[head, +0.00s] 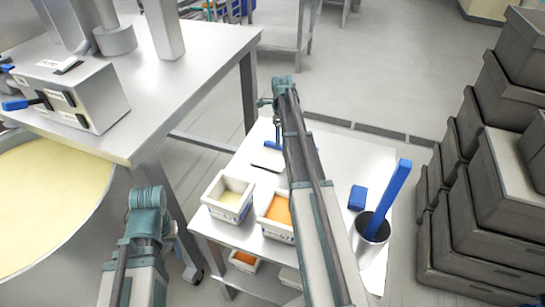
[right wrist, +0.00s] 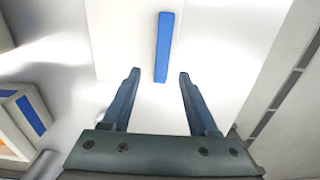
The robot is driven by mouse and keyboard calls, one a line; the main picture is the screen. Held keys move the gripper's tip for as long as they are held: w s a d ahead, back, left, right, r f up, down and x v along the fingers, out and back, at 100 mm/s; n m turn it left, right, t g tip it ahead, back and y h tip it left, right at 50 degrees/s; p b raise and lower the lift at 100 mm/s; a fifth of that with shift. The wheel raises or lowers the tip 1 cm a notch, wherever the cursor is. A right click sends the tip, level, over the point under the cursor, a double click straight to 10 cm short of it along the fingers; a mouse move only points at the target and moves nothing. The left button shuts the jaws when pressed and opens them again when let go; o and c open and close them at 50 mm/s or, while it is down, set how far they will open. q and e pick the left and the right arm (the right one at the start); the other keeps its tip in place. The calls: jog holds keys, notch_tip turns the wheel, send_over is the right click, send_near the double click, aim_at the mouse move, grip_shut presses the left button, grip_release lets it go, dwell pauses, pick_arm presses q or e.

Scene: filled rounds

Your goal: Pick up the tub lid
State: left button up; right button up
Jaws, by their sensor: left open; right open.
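The tub lid (head: 267,159) is a pale flat slab with a dark edge, lying on the small white table (head: 345,160), behind the tubs. In the right wrist view, a pale slab that looks like the lid (right wrist: 125,45) carries an upright blue bar (right wrist: 163,47). My right gripper (right wrist: 157,75) is open and empty. The bar's near end shows between its fingertips; I cannot tell the height gap. In the head view my right arm covers part of the lid's area. Only my left arm shows at lower left; its gripper's fingers are not visible.
A cream-filled tub (head: 216,205) and an orange-filled tub (head: 270,228) stand at the table's front. A blue block (head: 357,197) and a steel cup (head: 369,246) with a tall blue tool (head: 390,198) stand right. Stacked grey crates (head: 490,190) flank the right; a steel bench (head: 205,65) stands left.

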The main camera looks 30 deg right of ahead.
aim_at(272, 154)
notch_tip(272, 154, down, 5)
jog(key=b, duration=0.3)
jog(key=shift+d+r+b, duration=0.1)
jog(key=shift+r+b, duration=0.1)
jog(key=shift+b, duration=0.2)
jog(key=shift+r, duration=0.1)
grip_shut()
